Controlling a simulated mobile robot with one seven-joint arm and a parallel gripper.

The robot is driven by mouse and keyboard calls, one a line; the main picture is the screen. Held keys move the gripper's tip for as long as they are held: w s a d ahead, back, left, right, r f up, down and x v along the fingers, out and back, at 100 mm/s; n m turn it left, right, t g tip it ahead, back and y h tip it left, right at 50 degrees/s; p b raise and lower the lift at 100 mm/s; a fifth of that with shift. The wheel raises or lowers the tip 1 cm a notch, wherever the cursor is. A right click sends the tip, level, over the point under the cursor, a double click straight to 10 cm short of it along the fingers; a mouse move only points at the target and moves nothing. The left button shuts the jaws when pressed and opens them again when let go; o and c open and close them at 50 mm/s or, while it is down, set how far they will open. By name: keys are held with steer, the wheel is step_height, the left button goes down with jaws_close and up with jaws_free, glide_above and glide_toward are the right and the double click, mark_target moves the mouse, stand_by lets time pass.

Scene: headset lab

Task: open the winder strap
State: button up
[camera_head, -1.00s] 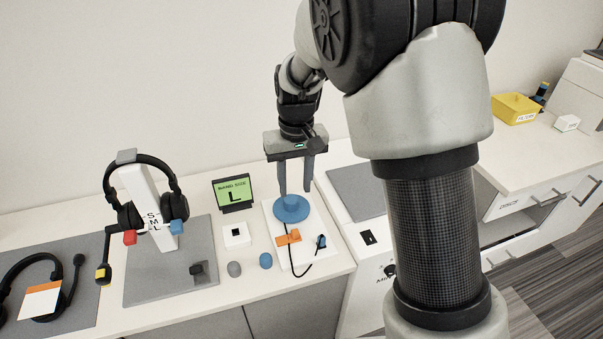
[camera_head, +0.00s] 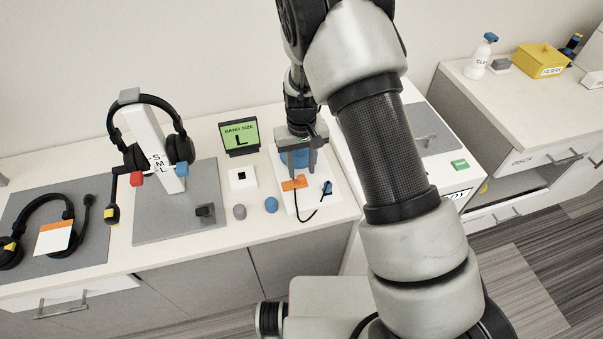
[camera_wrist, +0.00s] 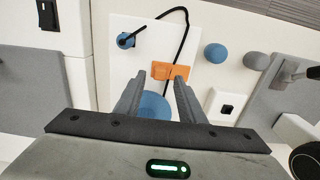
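The winder is a blue round spool (camera_head: 296,159) on a white board (camera_head: 325,203), with an orange strap (camera_head: 294,184) at its near side. In the wrist view, the spool (camera_wrist: 153,107) shows between the fingers of my gripper (camera_wrist: 160,78). The orange strap (camera_wrist: 170,72) lies just past the fingertips, nearer the right one. I cannot tell whether a finger touches it.
A green "L" band size sign (camera_head: 240,136), a small white block (camera_head: 243,178) and grey (camera_head: 239,212) and blue (camera_head: 271,204) round pieces stand left of the board. A headset hangs on a stand (camera_head: 160,150) further left. A grey panel (camera_head: 432,132) lies to the right.

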mark_target(302, 177)
steer(key=shift+f, duration=1.7)
jaws_close()
